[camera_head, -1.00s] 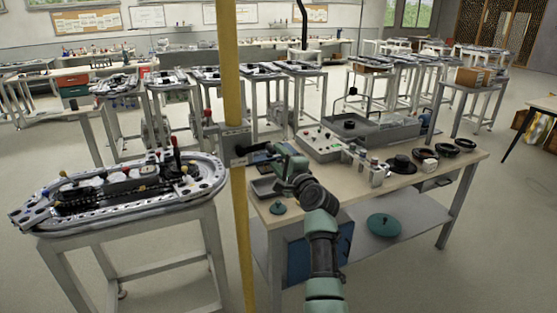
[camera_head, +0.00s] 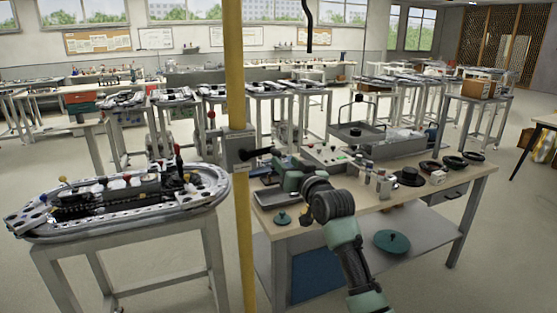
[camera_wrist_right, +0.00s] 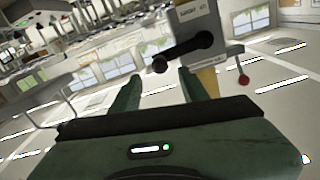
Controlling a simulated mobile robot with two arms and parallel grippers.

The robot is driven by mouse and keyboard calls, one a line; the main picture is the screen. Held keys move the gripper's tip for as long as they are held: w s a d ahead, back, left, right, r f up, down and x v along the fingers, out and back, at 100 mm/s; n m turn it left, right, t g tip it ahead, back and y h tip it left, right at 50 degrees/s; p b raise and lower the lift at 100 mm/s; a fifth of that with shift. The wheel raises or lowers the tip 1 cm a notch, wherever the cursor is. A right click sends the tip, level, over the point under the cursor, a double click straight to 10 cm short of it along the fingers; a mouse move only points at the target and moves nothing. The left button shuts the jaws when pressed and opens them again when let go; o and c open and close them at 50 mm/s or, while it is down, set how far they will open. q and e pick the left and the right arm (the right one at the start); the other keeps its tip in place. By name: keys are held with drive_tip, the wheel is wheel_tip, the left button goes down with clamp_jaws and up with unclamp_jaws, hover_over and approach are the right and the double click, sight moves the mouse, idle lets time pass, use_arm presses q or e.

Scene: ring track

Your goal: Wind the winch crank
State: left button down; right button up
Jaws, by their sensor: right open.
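The winch is a grey box (camera_head: 238,147) on a yellow post (camera_head: 236,75), with a black crank handle (camera_head: 260,153) pointing right. In the right wrist view the winch box (camera_wrist_right: 196,18) is at the top, and the black crank (camera_wrist_right: 190,48) ends in a round knob. My left gripper is not in view.
A workbench (camera_head: 440,185) with a control box, a tray and black round parts stands right of the post. A ring track on a stand (camera_head: 120,200) is at the left. A green disc (camera_head: 391,242) lies on the bench's lower shelf.

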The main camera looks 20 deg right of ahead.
sight(279, 156)
drive_tip(key=shift+w+a+p, duration=0.15)
drive_tip(key=shift+w+p, duration=0.3)
drive_tip(key=shift+w, duration=2.75)
clamp_jaws()
